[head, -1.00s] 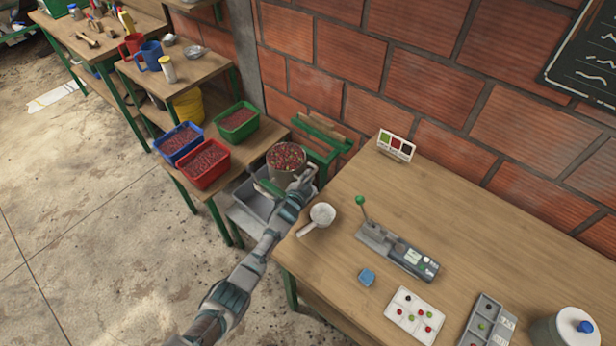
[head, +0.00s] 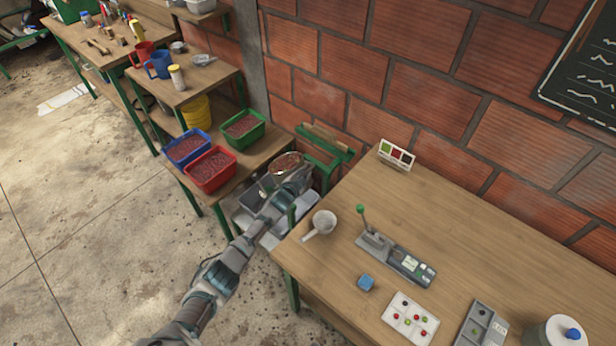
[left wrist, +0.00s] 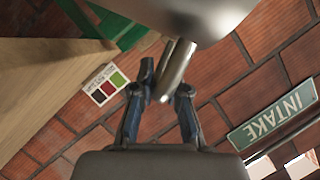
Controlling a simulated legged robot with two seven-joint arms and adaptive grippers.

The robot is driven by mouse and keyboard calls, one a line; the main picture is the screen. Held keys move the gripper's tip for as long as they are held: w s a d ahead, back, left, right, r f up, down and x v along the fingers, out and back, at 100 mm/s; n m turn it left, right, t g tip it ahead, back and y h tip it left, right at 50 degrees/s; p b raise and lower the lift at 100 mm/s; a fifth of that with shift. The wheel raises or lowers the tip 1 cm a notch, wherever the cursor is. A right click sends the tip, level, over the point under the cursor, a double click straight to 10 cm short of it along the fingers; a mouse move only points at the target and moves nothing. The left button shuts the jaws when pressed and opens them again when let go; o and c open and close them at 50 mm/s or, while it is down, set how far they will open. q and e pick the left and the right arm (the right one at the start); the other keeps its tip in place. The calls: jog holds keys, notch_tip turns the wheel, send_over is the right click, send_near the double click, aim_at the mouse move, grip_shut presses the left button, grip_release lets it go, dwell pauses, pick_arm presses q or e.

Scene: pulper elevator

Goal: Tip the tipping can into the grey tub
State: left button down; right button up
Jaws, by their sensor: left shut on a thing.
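The tipping can (head: 287,162) is a metal can with dark red cherries showing in its mouth. It is held above the grey tub (head: 247,197) and looks tilted. My left gripper (head: 300,181) is shut on the can's handle and partly hides the can. In the left wrist view, my left gripper's fingers (left wrist: 162,95) close around the metal handle (left wrist: 178,68), with the can's smooth side (left wrist: 225,12) at the top edge. The tub is partly hidden by my arm, and I cannot tell what is in it. My right gripper is not in view.
Red (head: 211,170), blue (head: 187,148) and green (head: 242,126) bins of cherries stand on the bench to the left. A wooden table (head: 450,225) with a white scoop (head: 322,224) and a lever device (head: 395,255) is close on the right. A brick wall stands behind.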

pick_arm(q)
jog(key=shift+w+a+r, duration=0.45)
jog(key=shift+r, duration=0.25)
jog(key=c, duration=1.2)
grip_release()
jog(key=shift+s, duration=0.15)
jog(key=shift+a+f, duration=0.1)
jog(key=shift+s, duration=0.15)
jog(key=v, duration=1.1)
jog(key=shift+s+a, duration=0.15)
jog(key=shift+s, duration=0.1)
